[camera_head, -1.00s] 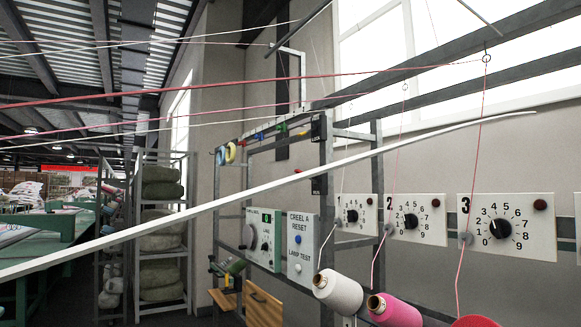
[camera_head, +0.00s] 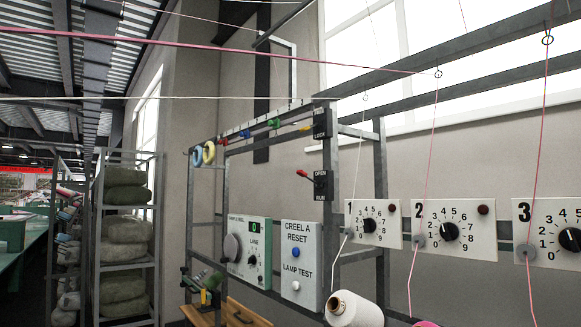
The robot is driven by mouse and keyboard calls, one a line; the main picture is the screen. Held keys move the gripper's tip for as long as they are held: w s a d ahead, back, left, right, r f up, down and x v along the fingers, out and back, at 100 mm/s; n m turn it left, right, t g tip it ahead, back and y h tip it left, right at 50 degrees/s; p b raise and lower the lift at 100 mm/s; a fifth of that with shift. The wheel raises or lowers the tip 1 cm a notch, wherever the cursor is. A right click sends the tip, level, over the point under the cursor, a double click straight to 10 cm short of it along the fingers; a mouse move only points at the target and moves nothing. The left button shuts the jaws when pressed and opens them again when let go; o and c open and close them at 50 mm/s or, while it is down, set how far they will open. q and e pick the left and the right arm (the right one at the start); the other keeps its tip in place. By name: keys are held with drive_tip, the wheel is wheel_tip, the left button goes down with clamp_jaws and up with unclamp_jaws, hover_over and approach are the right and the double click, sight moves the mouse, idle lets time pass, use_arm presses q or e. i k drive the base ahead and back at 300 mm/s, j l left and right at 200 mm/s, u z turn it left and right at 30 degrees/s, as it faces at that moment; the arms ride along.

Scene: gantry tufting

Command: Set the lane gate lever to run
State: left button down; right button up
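A black plate marked OPEN above and RUN below (camera_head: 320,185) is on the grey upright post of the creel frame. A lever with a red end (camera_head: 303,173) sticks out from it to the left and slightly up, nearer the OPEN word. A second black plate (camera_head: 321,123), with LOCK readable at its bottom, sits higher on the same post; its lever position cannot be made out. Neither of my grippers is in view.
Numbered dial panels (camera_head: 456,232) line the right. Taut yarns cross the view. Shelves with green bundles (camera_head: 126,229) stand left.

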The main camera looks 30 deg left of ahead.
sight(303, 173)
drive_tip(key=i+j, duration=0.1)
drive_tip(key=j, duration=0.35)
drive_tip(key=i+j, duration=0.1)
drive_tip(key=j, duration=0.35)
drive_tip(key=i+j, duration=0.1)
drive_tip(key=j, duration=0.3)
drive_tip(key=i+j, duration=0.1)
drive_tip(key=j, duration=0.35)
